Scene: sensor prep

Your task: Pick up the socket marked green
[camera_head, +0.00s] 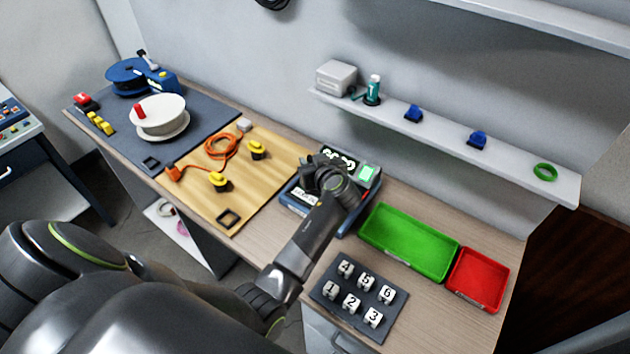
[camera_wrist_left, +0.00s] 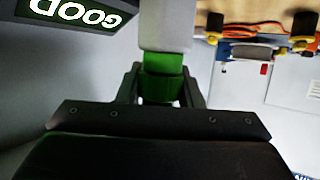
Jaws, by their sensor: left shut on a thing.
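My left gripper (camera_head: 330,178) is over the blue-grey tester (camera_head: 300,200) on the bench. In the left wrist view, my left gripper (camera_wrist_left: 164,90) is shut on a green-banded socket (camera_wrist_left: 164,86) with a pale grey block-like upper part. The fingers stand on both sides of the green band. In the head view the held socket is hidden by the gripper and wrist. The tester's display (camera_wrist_left: 75,12) reads GOOD, upside down, in the left wrist view. My right gripper does not show.
A green tray (camera_head: 410,240) and a red tray (camera_head: 478,278) stand right of the tester. A dark numbered block rack (camera_head: 345,310) lies in front. Yellow-topped parts (camera_head: 218,181) and an orange cable (camera_head: 220,146) lie on the wooden board (camera_head: 195,198). A wall shelf (camera_head: 440,140) hangs behind.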

